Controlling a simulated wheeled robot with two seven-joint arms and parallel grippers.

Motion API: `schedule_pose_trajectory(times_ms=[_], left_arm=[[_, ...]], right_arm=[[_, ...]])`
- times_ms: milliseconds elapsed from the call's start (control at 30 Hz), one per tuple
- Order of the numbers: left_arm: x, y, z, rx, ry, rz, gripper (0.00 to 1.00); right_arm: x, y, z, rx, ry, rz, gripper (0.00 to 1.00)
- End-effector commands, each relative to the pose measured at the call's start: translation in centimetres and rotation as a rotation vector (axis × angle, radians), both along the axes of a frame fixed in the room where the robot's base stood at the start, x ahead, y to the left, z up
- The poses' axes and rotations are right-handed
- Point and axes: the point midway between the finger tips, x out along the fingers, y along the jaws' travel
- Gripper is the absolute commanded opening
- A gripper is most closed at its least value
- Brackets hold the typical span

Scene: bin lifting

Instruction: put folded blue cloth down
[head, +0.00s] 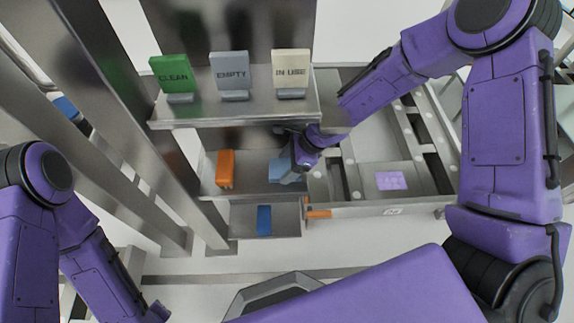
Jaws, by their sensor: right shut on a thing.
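The folded blue cloth (283,168) is in the middle shelf compartment, at its right side. My right gripper (293,164) reaches in from the right and is shut on the cloth. The gripper partly covers the cloth, and I cannot tell whether the cloth touches the shelf floor (250,184). My left arm is at the lower left, and its gripper does not show.
An orange object (225,168) stands at the left of the same compartment. A blue object (264,219) is on the lower shelf. Green CLEAN (174,73), grey EMPTY (230,70) and cream IN USE (291,68) signs stand above. A purple square (391,180) lies right.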

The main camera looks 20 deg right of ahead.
Motion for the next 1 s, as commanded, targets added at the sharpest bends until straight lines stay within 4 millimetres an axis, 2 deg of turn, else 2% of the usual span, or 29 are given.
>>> schedule_pose_trajectory(times_ms=[167, 200, 267, 567, 800, 1000], left_arm=[[0.0, 0.0, 0.1, 0.000, 0.000, 0.000, 0.43], [0.0, 0.0, 0.1, 0.000, 0.000, 0.000, 0.43], [0.0, 0.0, 0.1, 0.000, 0.000, 0.000, 0.43], [0.0, 0.0, 0.1, 0.000, 0.000, 0.000, 0.43], [0.0, 0.0, 2.1, 0.000, 0.000, 0.000, 0.43], [0.0, 0.0, 3.0, 0.000, 0.000, 0.000, 0.43]], right_arm=[[0.0, 0.0, -0.2, 0.000, 0.001, 0.000, 0.43], [0.0, 0.0, -0.2, 0.000, 0.001, 0.000, 0.78], [0.0, 0.0, -0.2, 0.000, 0.000, 0.001, 0.97], [0.0, 0.0, 0.0, 0.000, -0.001, 0.002, 0.97], [-0.5, -1.9, 4.2, -0.001, -0.003, 0.002, 0.97], [-0.9, -3.3, 6.5, 0.001, -0.002, 0.003, 0.97]])
